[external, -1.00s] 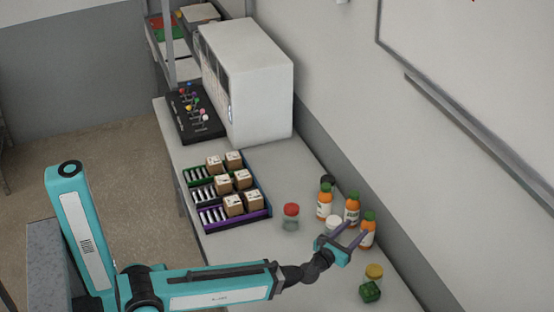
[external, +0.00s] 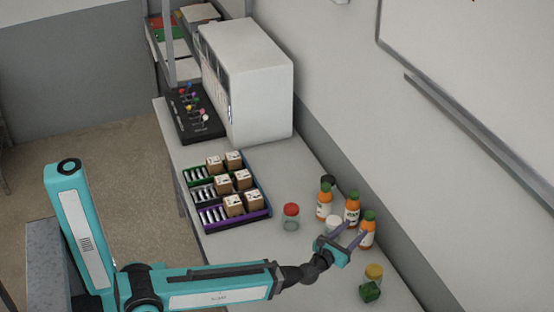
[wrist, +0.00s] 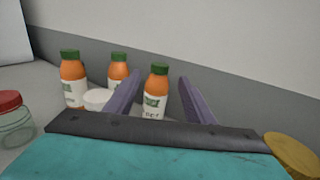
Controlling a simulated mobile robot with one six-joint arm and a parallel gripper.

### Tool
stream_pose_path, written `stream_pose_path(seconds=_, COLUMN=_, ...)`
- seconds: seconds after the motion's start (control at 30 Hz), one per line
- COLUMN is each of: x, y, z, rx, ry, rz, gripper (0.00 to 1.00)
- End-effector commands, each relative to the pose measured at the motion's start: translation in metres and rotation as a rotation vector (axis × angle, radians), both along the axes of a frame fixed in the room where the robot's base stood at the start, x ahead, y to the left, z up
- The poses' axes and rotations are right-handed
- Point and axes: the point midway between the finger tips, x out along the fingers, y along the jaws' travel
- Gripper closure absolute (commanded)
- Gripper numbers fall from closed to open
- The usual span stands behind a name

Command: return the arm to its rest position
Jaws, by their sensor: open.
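My gripper (external: 353,236) is open and empty at the end of my teal arm, which reaches out over the table. Its two purple fingers, also in the wrist view (wrist: 158,97), point toward the orange bottles with green caps. One bottle (wrist: 155,92) shows between the fingers in the wrist view, beyond them; I cannot tell whether they touch it. The other two bottles stand to the left in that view, one at the far left (wrist: 73,80) and one behind (wrist: 118,71). A white-lidded jar (external: 333,222) is close to the gripper, partly hidden by it.
The wall is behind the bottles.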

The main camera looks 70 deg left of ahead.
Motion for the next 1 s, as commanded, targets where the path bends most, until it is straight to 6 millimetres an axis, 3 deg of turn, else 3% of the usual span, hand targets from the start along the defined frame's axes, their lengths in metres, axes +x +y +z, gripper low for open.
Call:
stream_pose_path(seconds=0.77, x=0.017, y=0.009, z=-0.001, rx=0.0, ry=-0.003, rz=-0.002, gripper=0.51)
stream_pose_path(seconds=1.0, x=0.035, y=0.017, z=0.002, rx=0.001, ry=-0.002, rz=-0.004, gripper=0.51)
